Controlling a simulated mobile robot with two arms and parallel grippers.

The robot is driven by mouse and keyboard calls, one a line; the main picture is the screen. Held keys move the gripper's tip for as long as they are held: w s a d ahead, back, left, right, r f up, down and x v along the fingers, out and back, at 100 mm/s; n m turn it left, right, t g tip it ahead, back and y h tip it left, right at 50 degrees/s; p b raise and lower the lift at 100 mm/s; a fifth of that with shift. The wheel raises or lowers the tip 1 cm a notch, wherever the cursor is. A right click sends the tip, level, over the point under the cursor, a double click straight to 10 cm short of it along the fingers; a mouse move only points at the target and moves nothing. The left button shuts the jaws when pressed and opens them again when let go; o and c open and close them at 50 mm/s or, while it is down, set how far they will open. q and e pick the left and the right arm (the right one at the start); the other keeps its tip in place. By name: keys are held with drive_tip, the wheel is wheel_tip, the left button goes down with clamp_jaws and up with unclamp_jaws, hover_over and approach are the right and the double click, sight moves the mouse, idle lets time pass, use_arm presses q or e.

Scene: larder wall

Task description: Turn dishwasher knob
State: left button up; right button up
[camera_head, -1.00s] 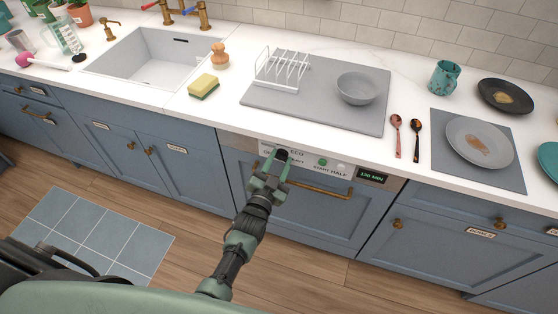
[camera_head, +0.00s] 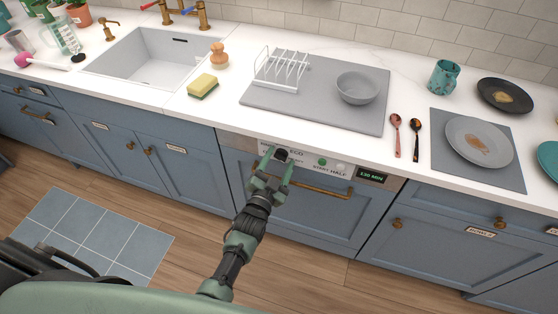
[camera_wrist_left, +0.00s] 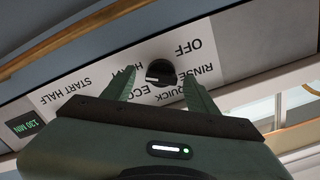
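The dishwasher knob (camera_wrist_left: 160,72) is a round black dial with a light pointer line. In the left wrist view it sits on the control panel among upside-down labels such as OFF, RINSE, QUICK, ECO and HEAVY. My left gripper (camera_wrist_left: 160,88) is open, with one green finger on either side of the knob. I cannot tell whether the fingers touch it. In the head view the knob (camera_head: 281,153) shows just beyond the tips of my left gripper (camera_head: 278,163). The dishwasher (camera_head: 300,213) has a blue front and its door is closed. My right gripper is not in view.
A brass handle (camera_head: 322,191) crosses the dishwasher front just below the panel. The panel has a green button (camera_head: 322,162) and a display (camera_head: 372,175) reading 130 MIN. The white counter edge (camera_head: 300,137) overhangs the panel. Wooden floor lies below.

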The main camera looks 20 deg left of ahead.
use_arm(q)
drive_tip(key=s, duration=0.7)
drive_tip(key=shift+s+a+b, duration=0.15)
drive_tip(key=shift+s+b, duration=0.15)
drive_tip(key=shift+s, duration=0.1)
drive_tip(key=s+f+n+g, duration=0.1)
drive_tip(key=s+f+g, duration=0.3)
drive_tip(key=f, duration=0.5)
drive_tip(key=s+f+g, duration=0.2)
drive_tip(key=s+f, duration=0.4)
drive_tip(key=f, duration=0.3)
drive_tip(key=s+f+n+g, duration=0.1)
drive_tip(key=s+f+g, duration=0.2)
drive_tip(key=s+f, duration=0.45)
drive_tip(key=s+a+f+g, duration=0.2)
drive_tip(key=s+f, duration=0.3)
drive_tip(key=s, duration=0.3)
drive_tip(key=s+a+f+n+g, duration=0.1)
drive_tip(key=s+a+f+g, duration=0.1)
drive_tip(key=s+f, duration=0.3)
drive_tip(key=s+a+f+n+g, duration=0.1)
drive_tip(key=s+f+g, duration=0.3)
drive_tip(key=s, duration=0.9)
drive_tip(key=shift+a+f+y, duration=0.3)
drive_tip(key=shift+a+f, duration=0.4)
